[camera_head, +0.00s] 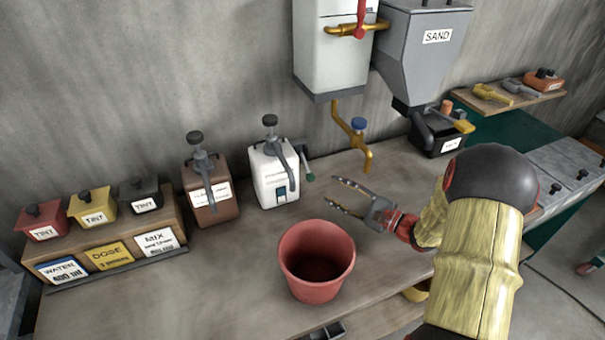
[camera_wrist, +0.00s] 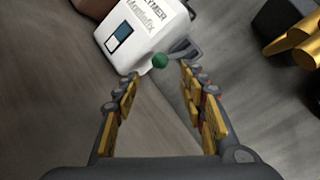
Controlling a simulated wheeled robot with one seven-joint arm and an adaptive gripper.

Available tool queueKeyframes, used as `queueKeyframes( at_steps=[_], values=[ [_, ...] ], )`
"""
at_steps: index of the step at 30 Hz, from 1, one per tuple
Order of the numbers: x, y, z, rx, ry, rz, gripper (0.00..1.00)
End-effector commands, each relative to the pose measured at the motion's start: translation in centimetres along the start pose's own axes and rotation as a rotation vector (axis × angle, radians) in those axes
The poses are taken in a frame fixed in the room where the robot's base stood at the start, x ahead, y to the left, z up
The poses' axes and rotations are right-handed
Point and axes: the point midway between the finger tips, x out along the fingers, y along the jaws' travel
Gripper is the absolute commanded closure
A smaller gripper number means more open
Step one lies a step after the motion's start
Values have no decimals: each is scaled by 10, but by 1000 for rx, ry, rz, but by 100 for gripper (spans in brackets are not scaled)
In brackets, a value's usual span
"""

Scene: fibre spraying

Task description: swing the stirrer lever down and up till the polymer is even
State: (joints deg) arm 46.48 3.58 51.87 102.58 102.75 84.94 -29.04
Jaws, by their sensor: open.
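The white polymer container (camera_head: 272,180) stands on the bench, with a dark pump top and a grey lever (camera_head: 304,160) on its right side ending in a green knob (camera_head: 310,177). My gripper (camera_head: 336,194) is open and empty, to the right of the container and a little below the knob in the head view. In the wrist view the white container (camera_wrist: 140,27) shows at the top, and the green knob (camera_wrist: 160,61) lies beyond and between my open fingertips (camera_wrist: 158,80), apart from them. The polymer inside the container is hidden.
A red bucket (camera_head: 316,262) stands in front of my gripper. A brown container (camera_head: 210,190) is left of the white one. A brass tap (camera_head: 358,140) hangs behind, below the white tank (camera_head: 333,55). A grey sand hopper (camera_head: 425,55) is at the back right. Tint boxes (camera_head: 92,208) stand left.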

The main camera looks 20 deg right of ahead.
Motion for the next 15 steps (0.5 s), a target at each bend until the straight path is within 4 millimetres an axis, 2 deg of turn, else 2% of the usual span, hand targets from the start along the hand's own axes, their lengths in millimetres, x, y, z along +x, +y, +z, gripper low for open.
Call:
queueKeyframes(
  at_steps=[15],
  values=[
    [68,2,0,0,-2,3,58]
  ],
)
